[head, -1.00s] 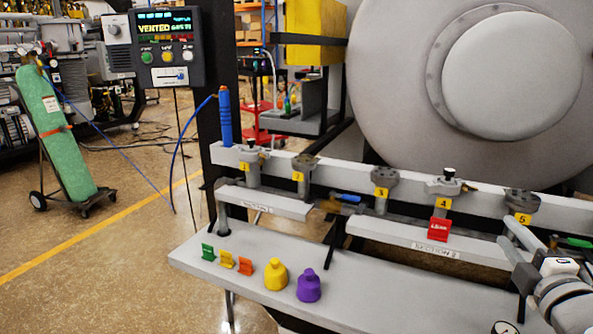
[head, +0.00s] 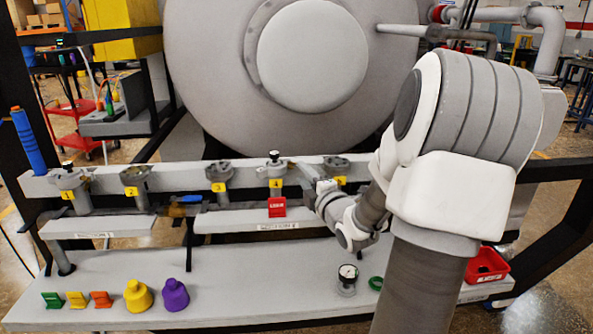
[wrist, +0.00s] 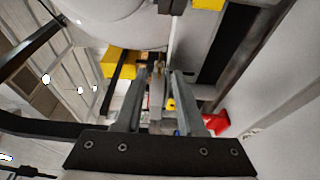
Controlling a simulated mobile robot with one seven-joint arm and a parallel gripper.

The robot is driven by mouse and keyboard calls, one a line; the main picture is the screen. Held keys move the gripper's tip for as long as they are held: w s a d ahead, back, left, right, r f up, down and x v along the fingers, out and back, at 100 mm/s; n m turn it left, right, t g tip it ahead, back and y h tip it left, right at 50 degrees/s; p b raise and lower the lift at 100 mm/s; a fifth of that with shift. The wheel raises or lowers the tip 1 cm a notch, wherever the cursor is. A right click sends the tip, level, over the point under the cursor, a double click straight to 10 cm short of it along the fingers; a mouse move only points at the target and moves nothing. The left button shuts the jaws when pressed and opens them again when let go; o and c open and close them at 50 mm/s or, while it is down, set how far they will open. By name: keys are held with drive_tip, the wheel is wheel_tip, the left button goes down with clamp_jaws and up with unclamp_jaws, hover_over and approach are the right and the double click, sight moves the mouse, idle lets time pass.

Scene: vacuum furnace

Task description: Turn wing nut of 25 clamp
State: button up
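A row of grey clamped fittings with yellow number tags stands along the light grey beam (head: 105,178). Fitting 4 (head: 274,168) has a black-topped knob and a red tag (head: 277,207) hanging in front. Fitting 5 (head: 337,165) is partly behind my arm. My gripper (head: 303,172) is at the beam just right of fitting 4. In the wrist view my gripper (wrist: 160,74) has its two long fingers apart, with a small metal part (wrist: 156,92) showing between or beyond them. The red tag (wrist: 215,123) is right of the fingers. I cannot make out the wing nut or contact.
The lower shelf (head: 230,285) holds green, yellow and orange small pieces, a yellow cap (head: 138,296), a purple cap (head: 175,294), a gauge (head: 347,279) and a green ring (head: 376,283). A red bin (head: 487,266) is at right. The large round chamber (head: 215,70) stands behind.

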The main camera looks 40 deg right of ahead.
sight(296, 167)
drive_tip(key=shift+x, duration=1.75)
clamp_jaws()
